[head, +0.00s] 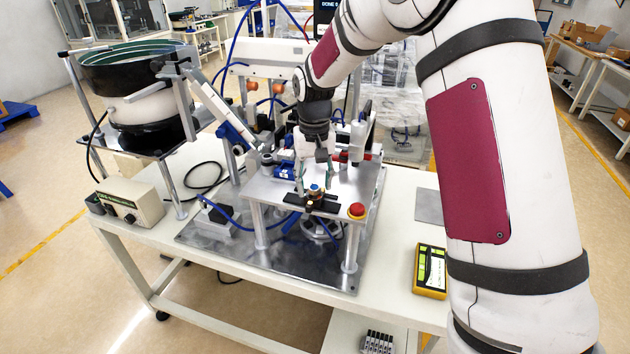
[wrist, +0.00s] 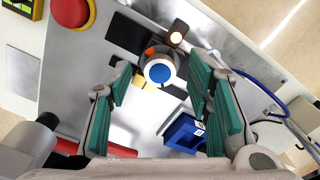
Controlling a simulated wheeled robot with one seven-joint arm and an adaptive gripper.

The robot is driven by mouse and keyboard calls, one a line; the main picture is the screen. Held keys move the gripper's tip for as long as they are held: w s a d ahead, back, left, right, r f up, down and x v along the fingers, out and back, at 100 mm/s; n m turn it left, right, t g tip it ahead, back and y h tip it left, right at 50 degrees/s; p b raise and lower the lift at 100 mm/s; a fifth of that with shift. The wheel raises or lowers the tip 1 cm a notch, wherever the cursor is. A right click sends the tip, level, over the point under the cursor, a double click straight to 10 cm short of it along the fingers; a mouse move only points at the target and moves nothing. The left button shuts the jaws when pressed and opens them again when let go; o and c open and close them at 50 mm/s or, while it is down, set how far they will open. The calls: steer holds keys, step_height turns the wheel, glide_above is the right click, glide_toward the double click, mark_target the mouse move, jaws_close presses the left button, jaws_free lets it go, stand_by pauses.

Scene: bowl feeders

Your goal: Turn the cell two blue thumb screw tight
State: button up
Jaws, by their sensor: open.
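The blue thumb screw (wrist: 160,73) shows from above as a blue disc with a white rim, on a round fixture with an orange mark. In the head view it is a small blue cap (head: 315,187) on the metal plate of the cell. My gripper (head: 315,180) points down over it, open and empty. In the wrist view my gripper (wrist: 161,82) has its green-padded fingers on either side of the screw, with a clear gap on both sides. I cannot tell how far the fingertips are above it.
A red button (head: 356,211) stands at the plate's front right corner. Black blocks (head: 322,206) lie beside the fixture. A blue box-shaped part (wrist: 184,131) sits close to the fingers in the wrist view. A bowl feeder (head: 138,95) stands at left, and a yellow device (head: 430,271) at right.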

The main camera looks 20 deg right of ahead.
steer(key=shift+f, duration=0.1)
jaws_close()
steer(key=shift+m, duration=0.4)
steer(key=m, duration=0.2)
steer(key=shift+m+b, duration=0.3)
steer(key=shift+b, duration=0.1)
steer(key=shift+m, duration=2.1)
jaws_free()
